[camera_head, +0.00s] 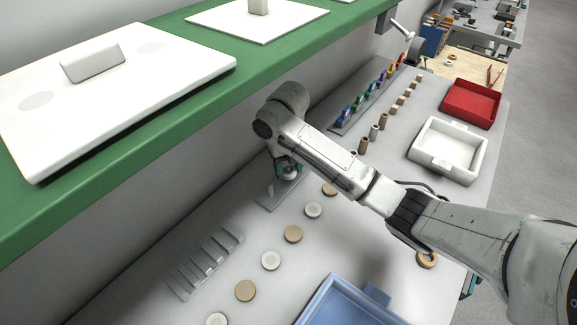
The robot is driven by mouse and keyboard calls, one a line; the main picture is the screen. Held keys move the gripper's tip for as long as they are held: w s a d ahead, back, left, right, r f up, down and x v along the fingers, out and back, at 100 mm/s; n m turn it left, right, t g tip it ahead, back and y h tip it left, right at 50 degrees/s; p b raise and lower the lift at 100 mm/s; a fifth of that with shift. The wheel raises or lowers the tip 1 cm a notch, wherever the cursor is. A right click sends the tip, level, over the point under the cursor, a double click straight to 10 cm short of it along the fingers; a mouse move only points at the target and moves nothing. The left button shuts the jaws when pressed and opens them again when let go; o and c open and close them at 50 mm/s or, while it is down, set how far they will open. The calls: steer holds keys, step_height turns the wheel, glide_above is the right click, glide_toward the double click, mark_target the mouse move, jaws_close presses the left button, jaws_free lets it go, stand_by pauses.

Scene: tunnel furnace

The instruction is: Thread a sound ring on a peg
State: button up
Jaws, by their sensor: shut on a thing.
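My gripper (288,172), with dark teal fingers, points down at the back of the grey bench. It is shut on a small pale piece (291,178), which looks like a ring and is partly hidden by the fingers. A short upright grey peg (270,189) stands on a flat grey plate (272,203), just left of and below my gripper. I cannot tell whether the held piece touches the peg. A row of flat rings, tan (293,234) and white (271,260) in turn, lies in front. Cracks or flaws in them are too small to see.
A slotted grey rack (205,264) lies at left. A blue tray (318,299) is at the front, a white tray (416,148) and a red tray (449,105) at right. Small cylinders (363,145) and a row of coloured pieces (360,102) stand behind my arm. A green shelf (265,62) overhangs the back.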

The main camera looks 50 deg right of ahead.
steer(key=o, duration=1.1)
step_height(320, 180, up, 7)
steer(key=shift+p, duration=0.6)
steer(key=shift+r, duration=0.3)
